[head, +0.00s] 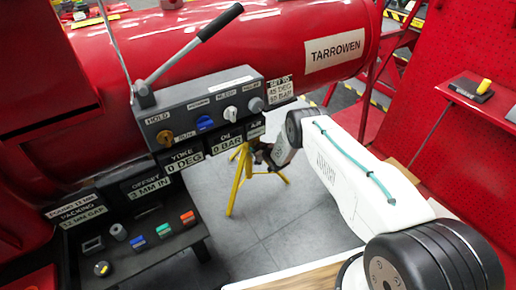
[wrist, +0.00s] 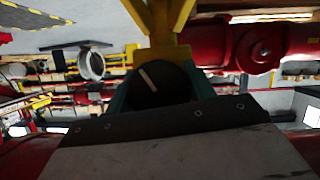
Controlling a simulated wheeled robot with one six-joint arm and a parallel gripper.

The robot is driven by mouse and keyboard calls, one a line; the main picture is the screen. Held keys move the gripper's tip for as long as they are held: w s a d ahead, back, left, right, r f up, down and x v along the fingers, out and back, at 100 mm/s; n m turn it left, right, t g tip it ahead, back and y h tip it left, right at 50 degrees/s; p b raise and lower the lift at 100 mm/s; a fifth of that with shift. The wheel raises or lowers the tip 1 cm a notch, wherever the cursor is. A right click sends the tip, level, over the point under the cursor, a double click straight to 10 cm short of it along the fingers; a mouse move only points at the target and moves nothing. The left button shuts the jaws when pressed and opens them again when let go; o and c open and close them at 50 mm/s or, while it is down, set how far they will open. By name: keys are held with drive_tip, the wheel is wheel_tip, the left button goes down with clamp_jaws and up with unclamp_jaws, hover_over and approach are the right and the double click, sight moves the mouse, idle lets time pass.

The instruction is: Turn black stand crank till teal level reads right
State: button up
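In the head view, a yellow tripod stand (head: 240,180) stands on the grey floor. Its top is largely hidden by the panel and my arm. My gripper (head: 263,155) is at the stand's top, small and dark there. In the wrist view, a black rounded part with a pale line (wrist: 152,82), seemingly the stand crank, is right in front of my gripper. The yellow stand frame (wrist: 160,50) rises behind it. Teal edges (wrist: 118,102) flank the black part; I cannot tell whether they are fingers or the level. No level reading is legible, and finger contact is unclear.
A grey control panel (head: 190,125) with knobs and a long lever (head: 195,42) stands close left of the stand. A lower console (head: 135,240) has coloured switches. A red tank (head: 225,45) lies behind. Open floor (head: 290,225) lies below my arm; a red bench is at right.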

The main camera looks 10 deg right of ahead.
drive_tip(key=shift+c, duration=0.3)
drive_tip(key=m+y, duration=0.1)
drive_tip(key=m, duration=0.1)
drive_tip(key=shift+m+g+y, duration=0.3)
drive_tip(key=shift+m+y, duration=0.1)
drive_tip(key=m+y, duration=0.2)
drive_tip(key=m, duration=0.1)
drive_tip(key=shift+a, duration=0.1)
drive_tip(key=m+y, duration=0.2)
drive_tip(key=m, duration=0.1)
drive_tip(key=shift+s, duration=0.1)
drive_tip(key=shift+a+r+m+t+y, duration=0.15)
drive_tip(key=shift+m+y, duration=0.3)
drive_tip(key=shift+m, duration=0.6)
drive_tip(key=shift+d+m+t+y, duration=0.1)
drive_tip(key=shift+m+t+y, duration=0.25)
drive_tip(key=shift+m, duration=0.7)
drive_tip(key=o, duration=1)
